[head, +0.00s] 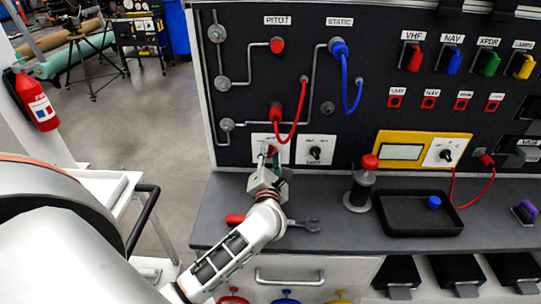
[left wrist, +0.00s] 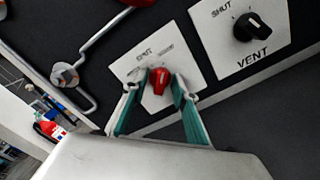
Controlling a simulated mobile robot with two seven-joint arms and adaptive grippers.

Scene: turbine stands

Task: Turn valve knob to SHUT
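The red valve knob (left wrist: 159,78) sits on a white plate (left wrist: 190,68) on the black panel in the left wrist view. SHUT is printed at the plate's upper left; a second label to its right is too blurred to read. The knob's exact pointing is unclear. My left gripper (left wrist: 154,92) has its teal fingers apart, one on each side of the knob, with a gap showing on the left side. In the head view my left gripper (head: 268,160) is at the plate's lower edge and largely covers the knob. My right gripper is not in view.
A black VENT knob (left wrist: 253,27) on its own white plate is just right. A red hose (head: 294,126) hangs close above. On the bench are a wrench (head: 304,224), a red-topped cylinder (head: 361,188) and a black tray (head: 400,226) with a blue cap.

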